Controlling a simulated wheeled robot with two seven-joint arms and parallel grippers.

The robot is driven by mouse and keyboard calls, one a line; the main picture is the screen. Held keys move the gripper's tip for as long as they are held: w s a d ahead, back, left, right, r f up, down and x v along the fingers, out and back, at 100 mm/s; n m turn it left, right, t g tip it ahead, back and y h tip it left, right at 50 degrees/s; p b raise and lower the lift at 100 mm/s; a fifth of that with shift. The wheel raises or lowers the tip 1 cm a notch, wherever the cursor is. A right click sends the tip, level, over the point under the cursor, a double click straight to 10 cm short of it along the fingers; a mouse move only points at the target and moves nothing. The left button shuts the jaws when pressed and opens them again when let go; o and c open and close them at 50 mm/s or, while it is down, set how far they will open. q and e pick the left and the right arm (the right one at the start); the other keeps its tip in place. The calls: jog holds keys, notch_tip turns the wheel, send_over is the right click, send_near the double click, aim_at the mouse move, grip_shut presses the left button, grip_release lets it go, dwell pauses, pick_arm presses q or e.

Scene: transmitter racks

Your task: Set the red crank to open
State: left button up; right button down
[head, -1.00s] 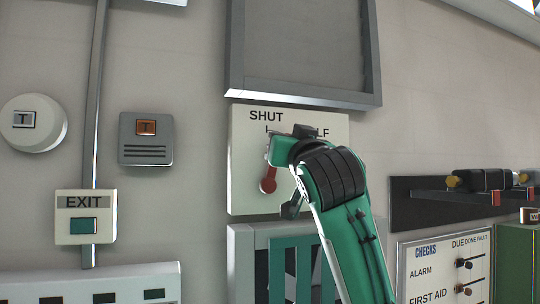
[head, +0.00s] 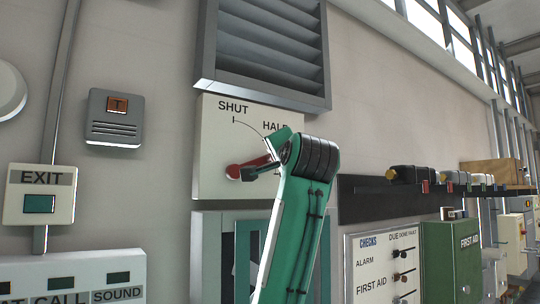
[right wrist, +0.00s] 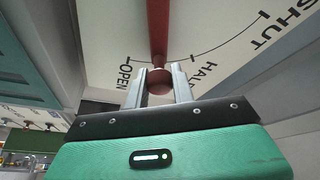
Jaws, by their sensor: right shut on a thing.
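The red crank (head: 247,168) is on a white panel (head: 212,150) on the wall, under a grey louvred vent. Its lever points right and slightly up from its hub. SHUT and part of HALF show in the head view; OPEN is hidden behind my right arm there. In the right wrist view the red crank (right wrist: 158,35) ends in a round knob, lying between the OPEN and HALF marks. My right gripper (right wrist: 159,84) has a finger on each side of the knob and is shut on it. My left gripper is not in view.
The vent (head: 265,50) sits close above the panel, and a glazed green-barred box (head: 205,250) is below it. An EXIT box (head: 40,195) is at left. A dark shelf (head: 385,190), CHECKS board (head: 385,265) and green FIRST AID cabinet (head: 450,260) are at right.

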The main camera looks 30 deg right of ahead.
jog(key=shift+d+f+m+g, duration=0.15)
jog(key=shift+f+m+g, duration=0.15)
jog(key=shift+f+m, duration=0.55)
jog(key=shift+d+f+m+g+b, duration=0.15)
jog(key=shift+f+m+g+b, duration=0.35)
jog(key=shift+m, duration=0.35)
jog(key=shift+f+m, duration=0.5)
jog(key=c, duration=1.2)
grip_release()
jog(key=shift+d, duration=0.1)
